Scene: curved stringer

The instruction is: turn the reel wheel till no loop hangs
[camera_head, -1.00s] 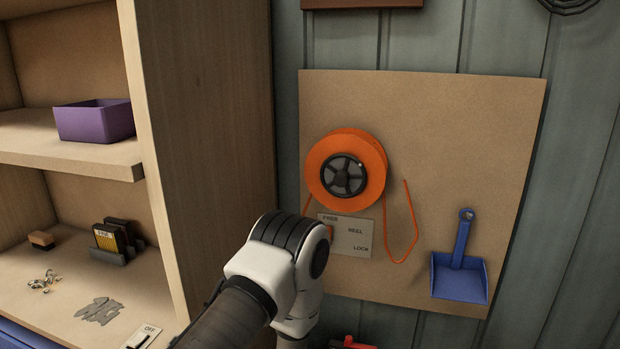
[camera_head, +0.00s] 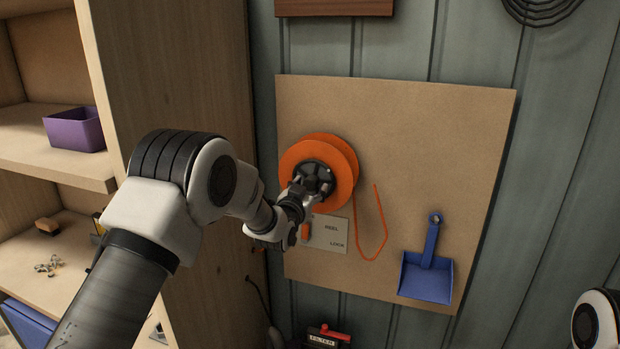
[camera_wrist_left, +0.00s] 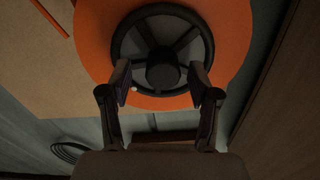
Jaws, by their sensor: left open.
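An orange reel (camera_head: 333,150) with a dark spoked wheel (camera_head: 314,176) at its centre is mounted on the tan board. An orange cord hangs in a loop (camera_head: 371,255) below and right of the reel. My left gripper (camera_head: 303,192) is at the lower left of the wheel, partly covering it. In the left wrist view the wheel (camera_wrist_left: 163,62) lies just ahead and my left gripper (camera_wrist_left: 161,90) is open, a finger either side of the hub area. Whether the fingers touch the wheel I cannot tell. A label plate (camera_head: 330,236) reading REEL and LOCK sits below, with an orange lever (camera_head: 305,231) at its left.
A blue dustpan (camera_head: 427,272) hangs right of the cord loop. Wooden shelves (camera_head: 180,70) stand at the left with a purple bin (camera_head: 75,130). A red-handled FILTER box (camera_head: 326,336) is below the board. A dark coil (camera_head: 540,8) hangs at the upper right.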

